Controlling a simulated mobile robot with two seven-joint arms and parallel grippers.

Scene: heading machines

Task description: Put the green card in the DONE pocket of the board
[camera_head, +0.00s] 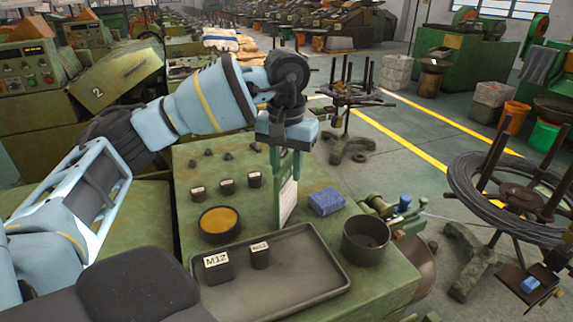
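My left gripper (286,150) points down over the green machine top, at the upper end of a narrow upright green panel with a whitish face (288,200). The panel is seen nearly edge-on, and its lower end is close to the machine top. I cannot tell whether this panel is the green card, the board or both together. The fingers overlap its top edge, so their opening and any hold are unclear. No DONE lettering is readable. My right gripper is not in view.
On the machine top (185,215) stand a dark tray (310,270) with two blocks, one labelled M12 (217,268), a round dish of yellow stuff (218,222), a blue box (327,201), a dark cup (365,240) and several small labelled blocks. A wire coil (470,195) is at right.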

